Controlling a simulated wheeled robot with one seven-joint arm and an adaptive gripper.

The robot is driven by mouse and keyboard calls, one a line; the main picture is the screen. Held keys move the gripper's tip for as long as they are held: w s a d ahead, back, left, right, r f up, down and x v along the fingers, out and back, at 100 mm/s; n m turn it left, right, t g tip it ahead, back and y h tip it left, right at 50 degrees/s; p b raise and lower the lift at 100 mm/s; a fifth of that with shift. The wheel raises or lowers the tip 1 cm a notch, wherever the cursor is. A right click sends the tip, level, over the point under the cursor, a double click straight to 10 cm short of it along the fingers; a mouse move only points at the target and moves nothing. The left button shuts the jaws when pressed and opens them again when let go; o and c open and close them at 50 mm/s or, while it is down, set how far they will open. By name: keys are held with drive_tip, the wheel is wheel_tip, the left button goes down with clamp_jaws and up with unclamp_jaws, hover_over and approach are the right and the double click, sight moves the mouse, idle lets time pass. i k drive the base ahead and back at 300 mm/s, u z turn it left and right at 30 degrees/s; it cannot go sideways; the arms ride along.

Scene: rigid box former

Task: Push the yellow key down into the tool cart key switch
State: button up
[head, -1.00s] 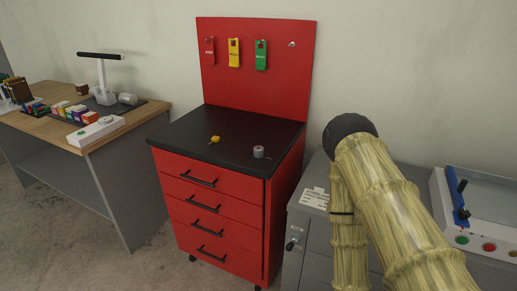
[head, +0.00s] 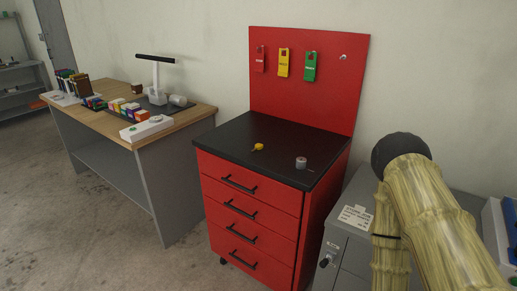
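In the head view, the yellow key (head: 258,147) lies on the black top of the red tool cart (head: 262,178). A small grey round key switch (head: 301,162) stands on the same top, to the right of the key and apart from it. My bamboo-patterned arm shows at the right of the view. My gripper's fingers are not visible in this frame, and nothing of mine touches the key or the switch.
Red, yellow and green tags (head: 283,63) hang on the cart's red back panel. A wooden desk (head: 196,112) with a lamp (head: 156,75) and several small items stands left. A grey cabinet (head: 345,240) stands right, beside my arm. Open floor lies at front left.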

sight(302, 160)
drive_tip(key=u, duration=3.4)
drive_tip(key=k, duration=1.6)
drive_tip(key=z, duration=2.15)
drive_tip(key=i, duration=0.5)
drive_tip(key=u, duration=0.1)
